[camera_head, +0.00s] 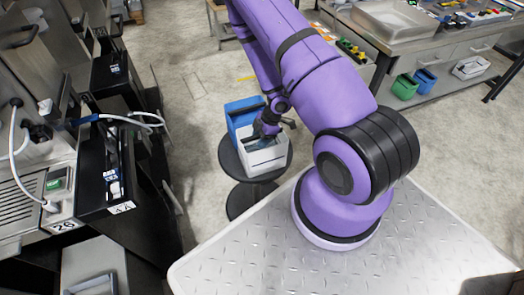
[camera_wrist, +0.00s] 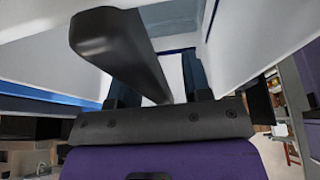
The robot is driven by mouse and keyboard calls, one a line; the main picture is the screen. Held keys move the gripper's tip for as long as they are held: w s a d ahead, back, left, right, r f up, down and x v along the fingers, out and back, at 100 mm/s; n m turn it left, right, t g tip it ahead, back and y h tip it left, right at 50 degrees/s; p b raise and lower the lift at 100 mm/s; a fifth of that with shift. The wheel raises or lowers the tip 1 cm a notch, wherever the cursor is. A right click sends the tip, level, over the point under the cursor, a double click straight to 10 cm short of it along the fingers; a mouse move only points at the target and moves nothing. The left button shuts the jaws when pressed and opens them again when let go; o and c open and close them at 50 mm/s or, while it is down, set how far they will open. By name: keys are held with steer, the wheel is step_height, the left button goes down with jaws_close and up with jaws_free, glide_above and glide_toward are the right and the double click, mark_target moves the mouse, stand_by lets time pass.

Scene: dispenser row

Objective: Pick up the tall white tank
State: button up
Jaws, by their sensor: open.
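The white tank (camera_head: 262,158) stands upright on a small round black stool (camera_head: 229,160), in front of a blue tank (camera_head: 240,112). My gripper (camera_head: 268,130) is at the top of the white tank, and its fingers are hard to make out in the head view. In the wrist view, my gripper (camera_wrist: 160,82) is open, with one dark blue finger on each side of a thick dark bar (camera_wrist: 112,45). The bar looks like a handle; contact with the fingers cannot be told. White walls (camera_wrist: 262,40) fill much of the wrist view.
A row of dark dispenser machines (camera_head: 105,170) with white hoses runs along the left. A workbench (camera_head: 400,50) at the back right has green and blue bins (camera_head: 405,87) on its lower shelf. Bare floor lies around the stool.

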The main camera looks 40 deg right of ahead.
steer(key=shift+f, duration=0.25)
jaws_close()
stand_by(1.5)
